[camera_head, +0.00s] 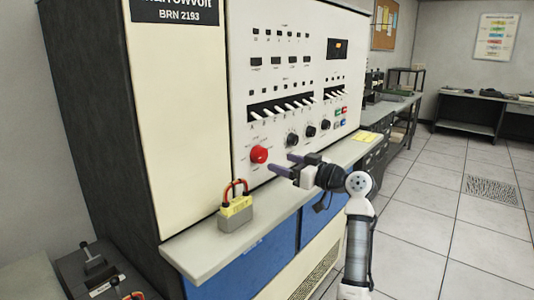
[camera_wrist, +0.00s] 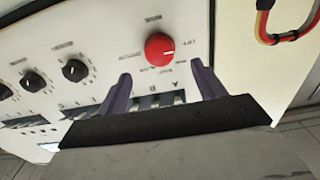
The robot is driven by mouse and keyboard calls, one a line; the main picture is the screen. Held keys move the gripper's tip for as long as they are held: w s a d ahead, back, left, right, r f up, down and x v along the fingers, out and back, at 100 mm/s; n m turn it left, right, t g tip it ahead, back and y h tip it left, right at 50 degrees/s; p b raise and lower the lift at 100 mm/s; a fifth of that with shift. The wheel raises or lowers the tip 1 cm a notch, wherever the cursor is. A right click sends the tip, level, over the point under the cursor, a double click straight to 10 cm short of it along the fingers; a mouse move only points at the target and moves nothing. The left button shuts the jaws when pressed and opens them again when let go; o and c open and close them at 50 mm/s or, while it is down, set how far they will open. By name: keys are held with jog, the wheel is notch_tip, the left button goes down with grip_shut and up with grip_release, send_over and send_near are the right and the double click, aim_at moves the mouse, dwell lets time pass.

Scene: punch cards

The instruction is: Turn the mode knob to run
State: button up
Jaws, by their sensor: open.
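The console's front panel (camera_head: 248,118) carries a red knob (camera_head: 259,154) at its lower left and a row of black knobs (camera_head: 292,139) to the right of it. Labels are too small to read, so I cannot tell which knob is the mode knob. My gripper (camera_head: 280,164) is open and empty in front of the panel, just right of the red knob. In the wrist view, the red knob (camera_wrist: 160,49) with its white pointer line lies beyond and between my fingertips (camera_wrist: 160,71), apparently untouched. Black knobs (camera_wrist: 75,70) show at the left there.
White lever switches (camera_head: 292,104) sit above the knobs. A yellow note (camera_head: 366,137) lies farther along the ledge. The tiled floor (camera_head: 450,230) at right is clear.

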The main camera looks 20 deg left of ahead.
aim_at(263, 156)
jog(key=p+x, duration=0.2)
jog(key=x, duration=0.5)
jog(key=shift+f, duration=0.1)
jog(key=c, duration=1)
jog(key=m, duration=0.4)
jog(key=shift+m+p, duration=0.3)
jog(key=shift+p, duration=0.05)
jog(key=m+p, duration=0.1)
jog(key=m, duration=0.3)
